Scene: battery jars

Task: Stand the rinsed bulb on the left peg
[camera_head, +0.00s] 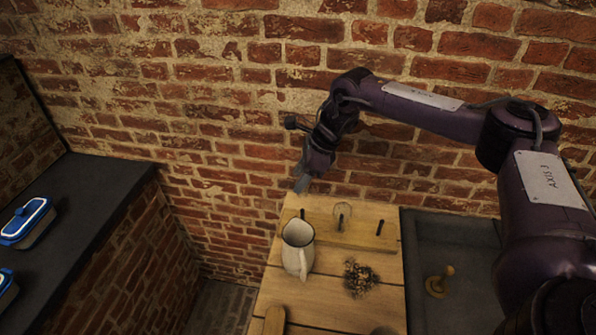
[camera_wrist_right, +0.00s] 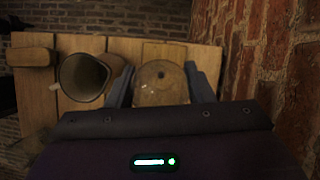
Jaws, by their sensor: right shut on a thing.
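My right gripper (camera_head: 301,184) hangs above the far left corner of the wooden table, close to the brick wall. In the right wrist view its fingers stand on either side of a rounded, tan-looking bulb (camera_wrist_right: 161,88), apparently see-through, and hold it. The bulb is hard to make out in the head view. Below the gripper is the left peg (camera_head: 302,214), short and dark. A clear glass bulb (camera_head: 343,209) stands over the middle peg (camera_head: 341,222). The right peg (camera_head: 379,228) is bare. My left gripper is out of view.
A cream jug (camera_head: 298,255) stands in front of the left peg; it also shows in the right wrist view (camera_wrist_right: 84,78). A dark dried bunch (camera_head: 360,277) lies right of it. A dark sink (camera_head: 455,255) holds a wooden knob-like thing (camera_head: 439,281). The brick wall is close behind.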

